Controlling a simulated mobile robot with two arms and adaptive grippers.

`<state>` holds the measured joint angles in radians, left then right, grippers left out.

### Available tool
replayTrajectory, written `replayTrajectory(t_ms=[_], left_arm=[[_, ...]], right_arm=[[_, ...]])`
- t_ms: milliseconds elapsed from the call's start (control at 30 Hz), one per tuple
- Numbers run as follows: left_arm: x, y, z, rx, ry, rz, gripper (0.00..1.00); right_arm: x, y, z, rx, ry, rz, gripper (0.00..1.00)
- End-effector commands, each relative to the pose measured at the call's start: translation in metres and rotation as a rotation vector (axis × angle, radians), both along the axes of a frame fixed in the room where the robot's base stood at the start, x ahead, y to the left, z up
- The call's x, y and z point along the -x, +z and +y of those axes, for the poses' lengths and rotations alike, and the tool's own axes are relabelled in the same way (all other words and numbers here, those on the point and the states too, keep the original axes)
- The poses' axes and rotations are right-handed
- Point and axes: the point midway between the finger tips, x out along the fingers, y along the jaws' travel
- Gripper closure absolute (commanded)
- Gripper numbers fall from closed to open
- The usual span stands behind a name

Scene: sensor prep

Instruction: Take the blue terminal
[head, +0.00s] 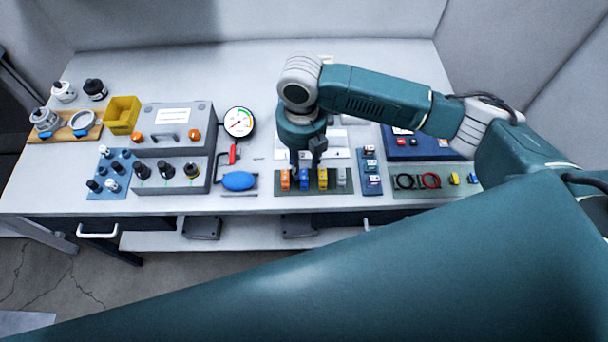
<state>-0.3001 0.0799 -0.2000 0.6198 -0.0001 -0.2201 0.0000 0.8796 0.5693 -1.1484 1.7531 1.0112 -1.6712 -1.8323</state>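The blue terminal (304,183) stands in a row on a green mat (313,190) near the table's front edge, between an orange terminal (285,180) and a yellow terminal (322,181). A grey terminal (341,178) stands at the right end of the row. My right gripper (304,172) points down at the blue terminal, with its dark fingers apart on either side of the terminal's top. The gripper hides part of the terminal, and I cannot tell whether the fingers touch it. My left gripper is not in view.
A blue strip (371,180) with small modules lies to the right, then a mat with wire rings (417,181). A blue bulb (239,181), a round gauge (239,122) and a grey control box (160,182) are to the left. The table's back is mostly clear.

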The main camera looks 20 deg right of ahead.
Motion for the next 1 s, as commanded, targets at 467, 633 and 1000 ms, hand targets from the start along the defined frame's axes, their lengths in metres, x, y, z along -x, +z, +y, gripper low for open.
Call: replayTrajectory(t_ms=[467,633,1000], left_arm=[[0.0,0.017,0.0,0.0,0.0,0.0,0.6],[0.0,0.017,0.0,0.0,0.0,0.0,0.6],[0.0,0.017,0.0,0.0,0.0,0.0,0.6]], right_arm=[[0.005,-0.05,0.003,0.0,-0.001,-0.001,0.66],[0.005,-0.05,0.003,-0.001,-0.001,0.0,0.68],[0.005,-0.05,0.003,-0.001,-0.001,0.0,0.94]])
